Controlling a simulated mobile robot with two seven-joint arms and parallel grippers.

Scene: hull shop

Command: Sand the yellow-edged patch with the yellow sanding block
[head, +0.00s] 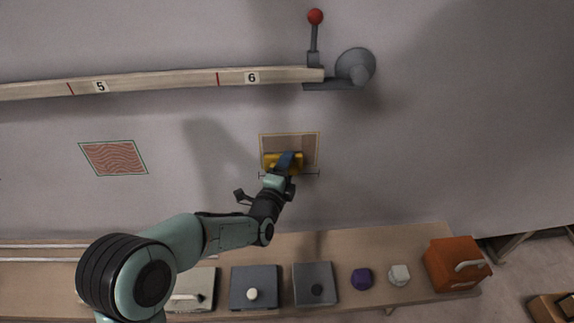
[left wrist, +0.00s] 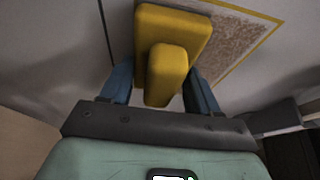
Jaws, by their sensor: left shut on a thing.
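The yellow-edged patch (head: 303,145) is a brownish rectangle on the grey hull wall, and it also shows in the left wrist view (left wrist: 236,45). My left gripper (head: 284,165) is shut on the handle of the yellow sanding block (head: 270,160). In the left wrist view the block (left wrist: 172,37) sits between the blue fingers. In the head view the block overlaps the lower left part of the patch; whether it touches the surface I cannot tell. The gripper and block hide that part of the patch. My right gripper is not in view.
A green-edged patch (head: 114,158) with wavy red lines is at left. A numbered wooden batten (head: 180,82) runs above, with a red-knobbed lever (head: 315,38) at its end. Below, a bench (head: 390,245) holds several blocks, a purple piece (head: 362,279), a white piece (head: 400,275) and an orange box (head: 455,263).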

